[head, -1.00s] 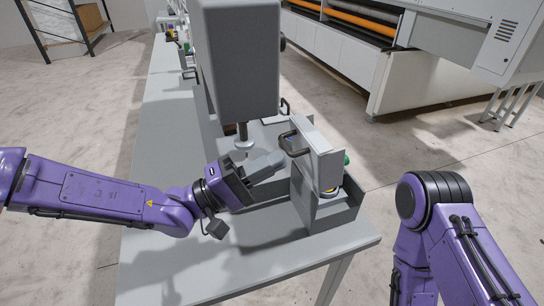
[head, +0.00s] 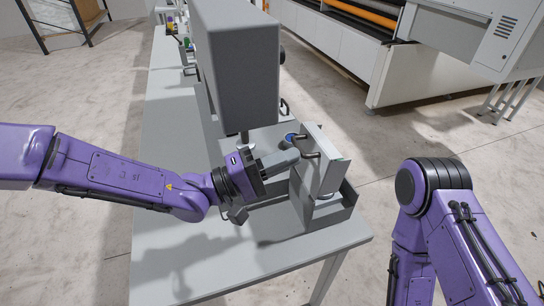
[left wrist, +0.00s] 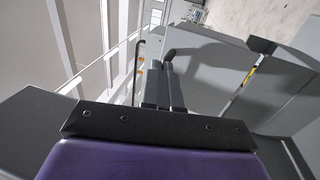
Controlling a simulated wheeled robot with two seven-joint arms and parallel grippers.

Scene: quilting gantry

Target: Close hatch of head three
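The machine head (head: 240,65) is a tall grey housing above a grey table. A pale hatch panel (head: 326,170) stands upright on the low grey base at its right, with a dark bar handle (head: 311,155) on its gripper-facing side. My left gripper (head: 290,158) is beside this face, with its tips close to the handle. In the left wrist view its two grey fingers (left wrist: 163,88) lie close together with nothing clear between them; a dark curved bar (left wrist: 185,52) is near their tips. Whether they touch it is unclear. My right gripper is out of view.
A blue round part (head: 291,138) sits just behind the left fingers. The grey table (head: 185,245) is bare at the front left. More small parts stand along its far end. A large machine with an orange roller (head: 365,18) is behind. My right arm is over open floor.

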